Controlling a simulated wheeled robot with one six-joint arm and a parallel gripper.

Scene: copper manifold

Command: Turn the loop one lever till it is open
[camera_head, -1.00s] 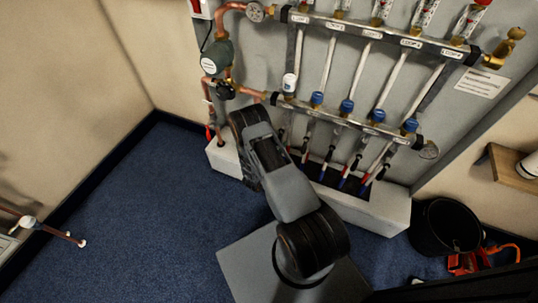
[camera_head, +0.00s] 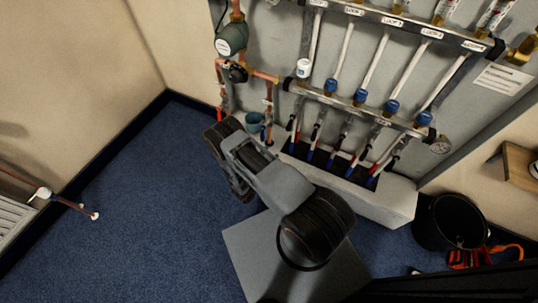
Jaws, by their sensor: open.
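The manifold's upper rail (camera_head: 410,28) carries a row of loop labels, and the leftmost, LOOP 1 (camera_head: 318,3), is cut close by the top edge. Below it, the lower rail (camera_head: 345,103) carries a white cap (camera_head: 304,68) at its left end and several blue caps (camera_head: 360,97). Small red, blue and dark parts hang under the lower rail above a white trough (camera_head: 375,197). I cannot tell which of these is the loop one lever or how it is turned. My arm stands folded in front, left of the trough. My gripper does not show.
Copper pipes and a round green pump (camera_head: 231,39) are left of the manifold. A black bucket (camera_head: 450,222) stands at the right, with a wooden shelf (camera_head: 517,168) above. A radiator (camera_head: 14,215) is at the far left. The blue carpet (camera_head: 140,200) between is clear.

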